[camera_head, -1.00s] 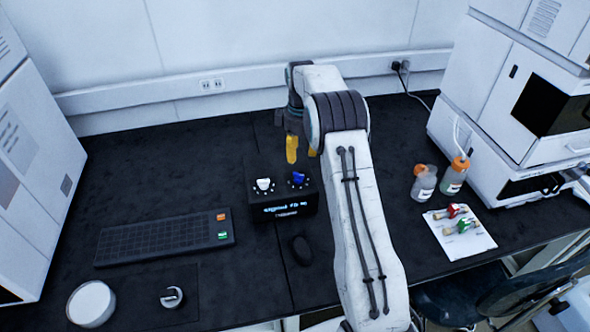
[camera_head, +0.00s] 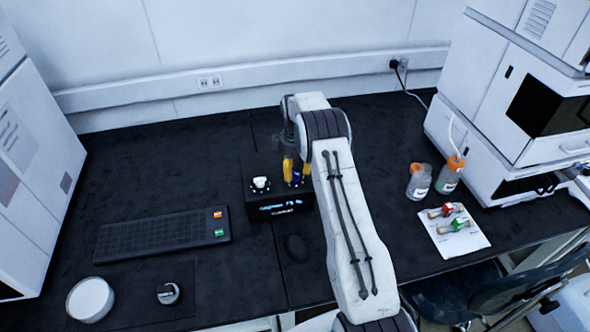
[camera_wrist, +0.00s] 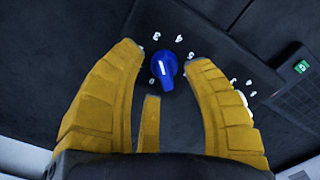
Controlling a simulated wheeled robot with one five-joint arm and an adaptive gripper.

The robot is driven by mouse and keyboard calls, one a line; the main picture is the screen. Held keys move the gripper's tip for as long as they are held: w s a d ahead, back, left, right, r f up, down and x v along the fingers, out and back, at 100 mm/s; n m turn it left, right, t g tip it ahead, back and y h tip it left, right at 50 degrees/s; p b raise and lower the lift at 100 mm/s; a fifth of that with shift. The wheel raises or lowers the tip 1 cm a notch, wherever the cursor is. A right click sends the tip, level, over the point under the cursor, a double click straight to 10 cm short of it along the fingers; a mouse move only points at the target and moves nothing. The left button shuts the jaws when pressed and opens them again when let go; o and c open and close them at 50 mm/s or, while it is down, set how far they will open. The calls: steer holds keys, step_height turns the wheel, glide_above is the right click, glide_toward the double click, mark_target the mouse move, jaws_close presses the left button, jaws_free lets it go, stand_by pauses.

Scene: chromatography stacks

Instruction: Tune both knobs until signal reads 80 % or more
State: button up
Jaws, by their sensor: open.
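A black control box (camera_head: 250,206) stands on the bench, with a white knob (camera_head: 261,183) on the left and a blue knob (camera_head: 296,181) on the right. Its lit front display (camera_head: 281,207) shows a signal line in blue; the number looks like the seventies but is blurred. My gripper (camera_head: 297,172) is open over the blue knob. In the wrist view the blue knob (camera_wrist: 163,69) sits between the yellow fingertips, with a gap on each side, and its white mark points up. The white knob (camera_wrist: 244,99) is partly hidden behind the right finger.
Bottles (camera_head: 419,182) and a white sheet with small fittings (camera_head: 466,237) are at the right. The bench behind the box is clear.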

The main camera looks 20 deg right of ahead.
steer(key=shift+f, duration=0.3)
steer(key=shift+o, duration=0.2)
jaws_close()
